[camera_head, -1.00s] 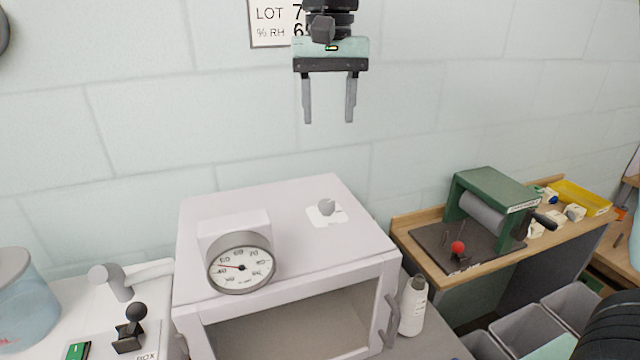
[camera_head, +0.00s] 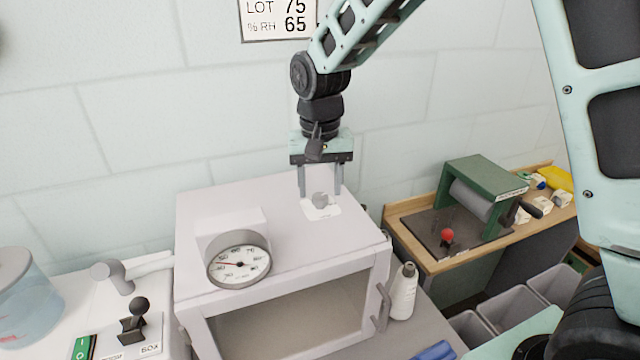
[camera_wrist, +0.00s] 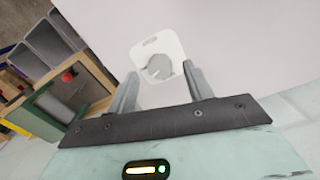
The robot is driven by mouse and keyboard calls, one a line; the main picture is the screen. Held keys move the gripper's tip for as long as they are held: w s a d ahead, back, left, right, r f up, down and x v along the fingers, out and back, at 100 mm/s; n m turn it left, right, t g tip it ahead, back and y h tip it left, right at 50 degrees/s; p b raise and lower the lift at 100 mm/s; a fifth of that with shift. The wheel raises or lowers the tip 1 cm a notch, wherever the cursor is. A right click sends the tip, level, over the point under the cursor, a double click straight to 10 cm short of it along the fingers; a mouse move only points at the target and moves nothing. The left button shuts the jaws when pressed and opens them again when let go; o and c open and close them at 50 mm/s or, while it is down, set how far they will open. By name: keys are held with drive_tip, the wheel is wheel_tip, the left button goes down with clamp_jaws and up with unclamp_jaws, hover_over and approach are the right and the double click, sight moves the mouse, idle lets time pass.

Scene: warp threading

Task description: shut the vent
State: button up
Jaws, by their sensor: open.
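The vent knob (camera_head: 320,200) is a small grey knob on a white plate (camera_head: 322,212) on top of the white cabinet (camera_head: 290,245), at its back right. In the wrist view the knob (camera_wrist: 159,67) shows as a grey disc with a notch on its white plate, beyond my fingertips. My gripper (camera_head: 320,196) points down over the knob. Its two fingers are apart, one to each side of the knob in the head view, and hold nothing. I cannot tell how far the fingertips are above the plate.
A round dial gauge (camera_head: 238,260) stands on the cabinet's front left. A white bottle (camera_head: 403,292) stands to its right. A green roller press (camera_head: 485,195) sits on a wooden bench beyond. A lever with a black ball (camera_head: 138,306) is at the left. The sign reads 75 and 65.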

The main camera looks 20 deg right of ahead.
drive_tip(key=shift+f, duration=0.85)
drive_tip(key=c, duration=1)
drive_tip(key=shift+o, duration=0.2)
drive_tip(key=shift+n, duration=0.4)
drive_tip(key=n, duration=0.2)
drive_tip(key=shift+n, duration=0.4)
drive_tip(key=n, duration=0.3)
drive_tip(key=shift+r+n, duration=0.1)
drive_tip(key=shift+n, duration=0.3)
drive_tip(key=n+p, duration=0.1)
drive_tip(key=n, duration=0.5)
drive_tip(key=shift+w+n, duration=0.1)
drive_tip(key=shift+n, duration=0.2)
